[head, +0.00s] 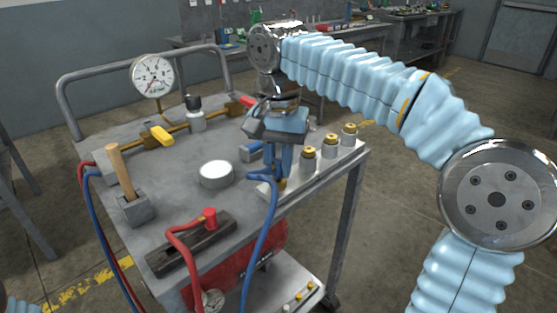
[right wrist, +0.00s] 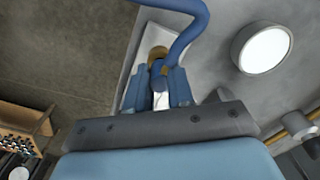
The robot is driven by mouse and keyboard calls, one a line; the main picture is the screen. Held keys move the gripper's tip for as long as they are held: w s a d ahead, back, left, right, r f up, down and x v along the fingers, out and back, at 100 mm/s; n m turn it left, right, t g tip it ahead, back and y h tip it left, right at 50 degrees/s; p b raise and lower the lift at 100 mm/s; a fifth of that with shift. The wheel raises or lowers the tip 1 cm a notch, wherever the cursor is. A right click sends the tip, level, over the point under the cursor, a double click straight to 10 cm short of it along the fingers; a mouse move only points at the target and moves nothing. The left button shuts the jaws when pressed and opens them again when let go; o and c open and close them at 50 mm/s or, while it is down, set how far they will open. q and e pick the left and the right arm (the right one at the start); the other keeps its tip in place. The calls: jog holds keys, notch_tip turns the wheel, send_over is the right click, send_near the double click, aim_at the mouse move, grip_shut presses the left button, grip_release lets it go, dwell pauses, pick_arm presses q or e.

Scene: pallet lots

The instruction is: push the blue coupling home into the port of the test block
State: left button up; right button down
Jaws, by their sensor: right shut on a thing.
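My right gripper (head: 280,180) points down over the near end of the test block (head: 318,174), a pale strip with several brass-topped ports. It is shut on the blue coupling (right wrist: 158,76), which sits between the two blue fingers in the right wrist view. A blue hose (head: 262,232) runs from the coupling down over the cart's front edge. A brass port (right wrist: 157,54) shows right by the coupling's end. The fingers hide much of the coupling in the head view, and I cannot tell how deep it sits. My left gripper is out of view.
The cart top carries a white round disc (head: 217,173), a wooden-handled tool in a grey block (head: 134,208), and a red coupling (head: 209,217) on a dark block. Bare top lies around the disc.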

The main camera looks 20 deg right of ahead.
aim_at(279, 161)
jog(key=shift+f, duration=0.55)
dwell(1.4)
jog(key=c, duration=0.9)
grip_release()
notch_tip(279, 161, up, 8)
jog(key=shift+f+p, duration=0.25)
jog(key=shift+p, duration=0.25)
